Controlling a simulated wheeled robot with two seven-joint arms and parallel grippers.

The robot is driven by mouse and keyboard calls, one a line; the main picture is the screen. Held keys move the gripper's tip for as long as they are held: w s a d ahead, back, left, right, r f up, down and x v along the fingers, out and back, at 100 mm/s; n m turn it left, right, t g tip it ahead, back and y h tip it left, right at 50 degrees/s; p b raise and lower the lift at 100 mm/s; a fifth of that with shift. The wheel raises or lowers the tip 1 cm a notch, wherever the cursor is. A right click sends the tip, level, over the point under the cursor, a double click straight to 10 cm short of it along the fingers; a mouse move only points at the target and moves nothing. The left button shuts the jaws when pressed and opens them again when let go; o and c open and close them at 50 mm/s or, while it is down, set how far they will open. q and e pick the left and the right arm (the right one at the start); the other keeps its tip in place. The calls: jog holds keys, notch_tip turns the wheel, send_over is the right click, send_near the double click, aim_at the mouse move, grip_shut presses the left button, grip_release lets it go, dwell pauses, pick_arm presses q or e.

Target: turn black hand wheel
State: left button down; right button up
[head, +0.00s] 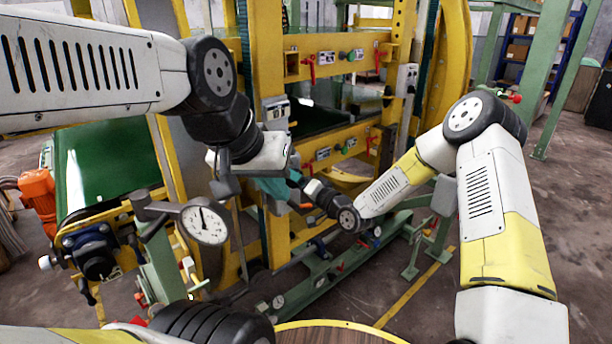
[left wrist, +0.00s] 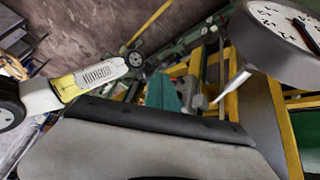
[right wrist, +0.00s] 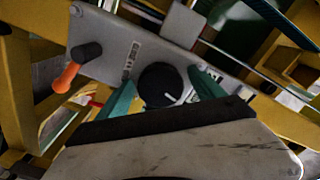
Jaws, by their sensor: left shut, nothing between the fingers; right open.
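A black round knob with a white mark, which looks like the black hand wheel (right wrist: 160,85), sits on a grey panel (right wrist: 105,50) in the right wrist view. My right gripper (right wrist: 165,95) is open, with its teal fingers on either side of the knob. Whether they touch it I cannot tell. My left gripper (head: 272,188) is shut and empty in front of the yellow frame in the head view; its teal fingers also show in the left wrist view (left wrist: 162,92). In the head view the knob cannot be made out behind the grippers.
An orange-tipped lever (right wrist: 67,75) stands out from the panel left of the knob. A round dial gauge (head: 205,223) hangs close to my left gripper, and its edge also shows in the left wrist view (left wrist: 275,40). Yellow frame beams (head: 268,120) surround the work area.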

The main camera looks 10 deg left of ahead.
jog(key=shift+s+d, duration=0.1)
jog(key=v, duration=0.7)
jog(key=shift+s+d, duration=0.2)
jog(key=s+d+r+n+g+h, duration=0.1)
jog(key=s+d+r+h, duration=0.1)
jog(key=d+r+h, duration=0.6)
jog(key=s+d+r+n+g+h, duration=0.1)
jog(key=s+d+r+h, duration=0.2)
jog(key=d, duration=0.8)
jog(key=s+d+r+g, duration=0.1)
jog(key=s+d+r, duration=0.2)
jog(key=s, duration=0.8)
jog(key=s+d+r+m+g+h, duration=0.1)
jog(key=s+d+r, duration=0.3)
jog(key=s, duration=0.8)
jog(key=shift+s+d+r+g, duration=0.2)
jog(key=shift+s+d+g, duration=0.15)
jog(key=shift+d, duration=0.4)
